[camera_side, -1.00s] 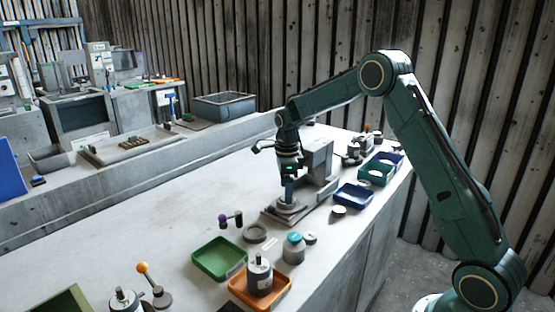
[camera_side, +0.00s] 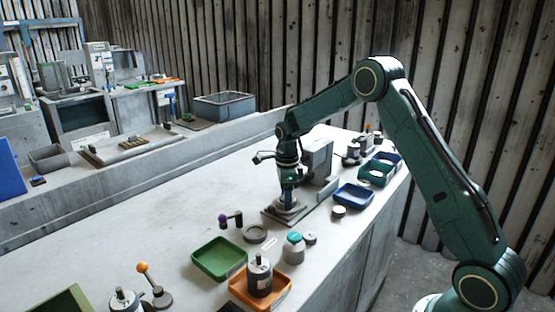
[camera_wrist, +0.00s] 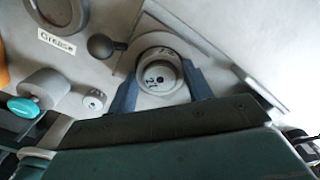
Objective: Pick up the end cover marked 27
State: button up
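A grey round cover (camera_wrist: 157,76) with dark marks, partly legible as a 2 and another digit, sits in a pale ring-shaped seat on a grey fixture plate in the wrist view. My gripper (camera_wrist: 158,80) points down over it, with one blue-grey finger on each side of the cover. The fingers look spread, with narrow gaps to the cover; contact is not clear. In the side view my gripper (camera_side: 288,203) is low over the fixture (camera_side: 272,217), and its fingers hide most of the cover.
A grey block (camera_side: 318,158) stands right behind my gripper. A purple-knobbed handle (camera_side: 232,219), a ring (camera_side: 255,234), a teal-capped jar (camera_side: 293,250) and a small grey disc (camera_wrist: 93,100) lie nearby. Green (camera_side: 205,262), orange (camera_side: 236,298) and blue (camera_side: 340,196) trays flank these.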

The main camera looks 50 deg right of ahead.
jog(key=c, duration=0.4)
jog(key=shift+r, duration=0.1)
notch_tip(320, 180, up, 20)
jog(key=shift+f, duration=0.1)
dwell(0.5)
dwell(0.5)
